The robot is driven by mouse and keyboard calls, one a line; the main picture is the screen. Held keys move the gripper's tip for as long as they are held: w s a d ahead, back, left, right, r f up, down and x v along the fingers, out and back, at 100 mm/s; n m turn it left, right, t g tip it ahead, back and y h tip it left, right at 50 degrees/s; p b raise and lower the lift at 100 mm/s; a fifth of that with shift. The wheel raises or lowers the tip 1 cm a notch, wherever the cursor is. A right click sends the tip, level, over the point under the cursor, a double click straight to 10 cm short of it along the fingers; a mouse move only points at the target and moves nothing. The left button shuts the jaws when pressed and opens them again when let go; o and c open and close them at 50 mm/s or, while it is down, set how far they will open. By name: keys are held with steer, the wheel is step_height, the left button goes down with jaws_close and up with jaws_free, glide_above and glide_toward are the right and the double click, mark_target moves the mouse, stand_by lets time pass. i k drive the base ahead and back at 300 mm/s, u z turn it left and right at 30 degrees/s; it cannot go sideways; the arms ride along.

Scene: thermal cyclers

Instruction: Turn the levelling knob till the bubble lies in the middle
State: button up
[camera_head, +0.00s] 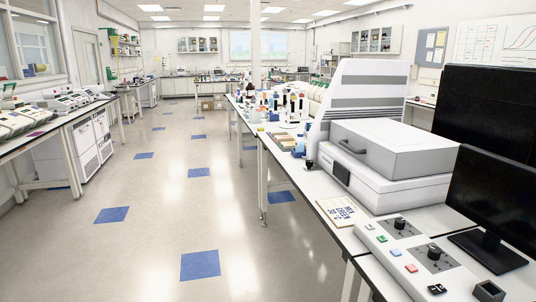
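No bubble level can be made out in the head view. A pale control panel (412,268) lies on the bench at the lower right. It carries a black knob (400,223) on a grey plate and a second black knob (434,252) nearer to me. I cannot tell whether either one is the levelling knob. Several coloured buttons sit beside them. A large white and grey instrument (385,150) stands on the same bench behind the panel. My gripper is not in view.
Dark monitors (490,200) stand at the right. A printed booklet (342,211) lies at the bench edge. Bottles and pipettes (290,103) stand farther along. Another bench (45,137) with several devices runs along the left. The floor (165,190) between the benches is clear.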

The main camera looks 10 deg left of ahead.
mark_target(309, 163)
steer(key=u, duration=0.3)
steer(key=i, duration=0.7)
steer(key=u, duration=1.2)
steer(key=i, duration=2.45)
steer(key=z, duration=1.1)
steer(key=i, duration=0.5)
steer(key=z, duration=0.5)
